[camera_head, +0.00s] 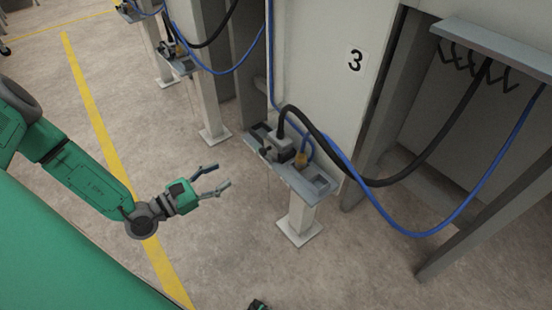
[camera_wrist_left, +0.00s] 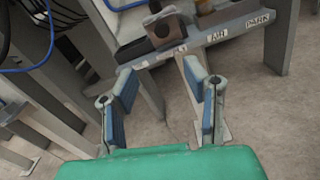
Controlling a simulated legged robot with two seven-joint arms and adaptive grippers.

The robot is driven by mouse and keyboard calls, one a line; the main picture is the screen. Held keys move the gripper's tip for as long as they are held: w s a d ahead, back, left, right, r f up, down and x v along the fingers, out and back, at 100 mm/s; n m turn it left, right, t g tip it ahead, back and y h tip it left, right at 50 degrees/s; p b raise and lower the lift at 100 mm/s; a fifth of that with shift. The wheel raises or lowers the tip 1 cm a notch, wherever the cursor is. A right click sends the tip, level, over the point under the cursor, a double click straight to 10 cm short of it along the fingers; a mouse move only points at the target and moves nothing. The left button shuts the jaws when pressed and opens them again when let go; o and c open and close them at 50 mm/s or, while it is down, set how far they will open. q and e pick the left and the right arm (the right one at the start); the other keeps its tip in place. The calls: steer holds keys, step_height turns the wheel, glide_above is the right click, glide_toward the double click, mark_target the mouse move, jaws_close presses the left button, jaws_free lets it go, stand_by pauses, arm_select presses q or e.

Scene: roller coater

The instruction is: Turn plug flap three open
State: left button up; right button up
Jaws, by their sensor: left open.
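The station marked 3 has a grey tray (camera_head: 315,188) on a post, with a dark plug connector (camera_head: 283,146) and black cable on it. A small dark part, perhaps the plug flap, sits at its left end; I cannot tell whether it is open. In the left wrist view the tray (camera_wrist_left: 236,30) carries AIR and PARK labels and a dark socket block (camera_wrist_left: 166,32) with an opening. My left gripper (camera_head: 223,175) is open and empty, left of the tray and apart from it; its fingers (camera_wrist_left: 160,100) point toward the tray. A small dark piece at the head view's bottom edge may be my right gripper (camera_head: 258,305).
A blue hose (camera_head: 430,233) and black cable (camera_head: 420,165) loop right of the station. A white panel with the number 3 (camera_head: 356,60) stands behind. Other stations (camera_head: 180,65) stand further back left. The floor around the post is clear, with a yellow line (camera_head: 90,105).

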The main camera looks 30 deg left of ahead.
arm_select(q)
steer(key=b, duration=0.1)
glide_toward(261, 154)
steer(key=x, duration=0.3)
steer(key=b+x, duration=0.1)
steer(key=x, duration=0.6)
steer(key=shift+w+a+b, duration=0.1)
steer(key=shift+b, duration=0.25)
steer(key=shift+w+d+r, duration=0.15)
steer(key=shift+w+d, duration=0.05)
steer(key=shift+d, duration=0.05)
arm_select(e)
steer(key=f, duration=0.3)
steer(key=shift+d, duration=0.35)
arm_select(q)
steer(key=shift+a, duration=0.1)
jaws_close()
